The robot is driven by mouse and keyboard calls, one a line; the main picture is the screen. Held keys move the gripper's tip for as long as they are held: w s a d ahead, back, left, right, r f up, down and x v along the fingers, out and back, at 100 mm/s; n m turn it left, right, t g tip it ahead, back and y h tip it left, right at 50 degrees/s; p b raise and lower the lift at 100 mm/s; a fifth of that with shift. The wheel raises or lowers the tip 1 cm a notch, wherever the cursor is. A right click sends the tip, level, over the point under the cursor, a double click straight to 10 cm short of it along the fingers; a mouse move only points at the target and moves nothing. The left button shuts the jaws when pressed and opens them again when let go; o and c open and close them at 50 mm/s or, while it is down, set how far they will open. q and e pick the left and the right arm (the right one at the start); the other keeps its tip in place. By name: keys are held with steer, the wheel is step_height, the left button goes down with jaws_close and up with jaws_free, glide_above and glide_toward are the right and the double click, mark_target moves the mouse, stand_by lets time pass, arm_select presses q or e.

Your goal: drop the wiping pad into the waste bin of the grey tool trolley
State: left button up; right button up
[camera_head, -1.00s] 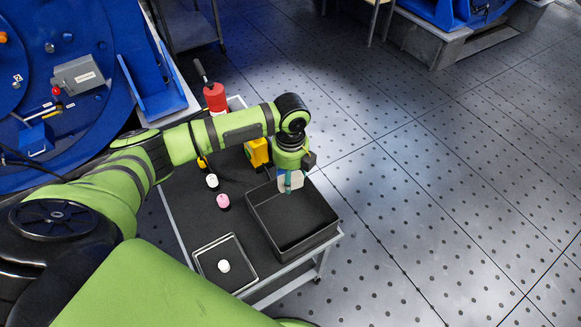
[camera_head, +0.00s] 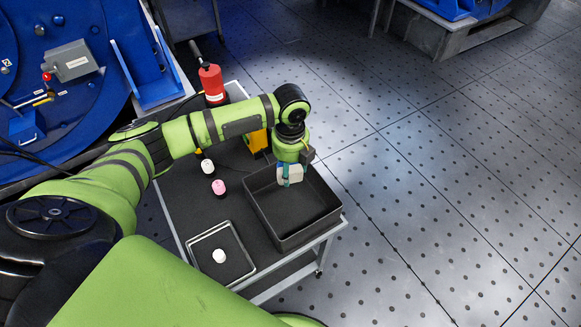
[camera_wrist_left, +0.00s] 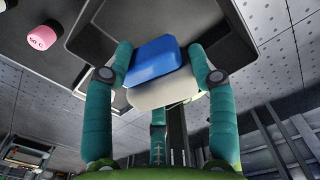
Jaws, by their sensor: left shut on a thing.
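My left gripper (camera_head: 287,178) hangs from its arm over the back part of the waste bin (camera_head: 308,234), an open black box on the grey tool trolley (camera_head: 177,215). It is shut on the wiping pad (camera_head: 294,172), which shows whitish in the head view. In the left wrist view the pad (camera_wrist_left: 152,61) is blue on one side and off-white on the other, between the teal fingers. The bin's floor looks empty where it shows. The pad appears at or just above the bin's rim; its exact height is hard to tell. My right gripper is out of view.
On the trolley stand a pink-capped pot (camera_head: 218,187), a white-capped pot (camera_head: 207,166), a red bottle (camera_head: 211,82) and a yellow item (camera_head: 257,139) partly behind my arm. A small tray (camera_head: 240,270) holds a white piece (camera_head: 219,256). Open floor lies to the right.

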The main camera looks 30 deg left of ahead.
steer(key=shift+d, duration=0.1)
arm_select(q)
steer(key=o, duration=1.3)
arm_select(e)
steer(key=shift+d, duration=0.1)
arm_select(q)
steer(key=shift+r, duration=0.1)
step_height(320, 180, up, 12)
steer(key=shift+f, duration=0.1)
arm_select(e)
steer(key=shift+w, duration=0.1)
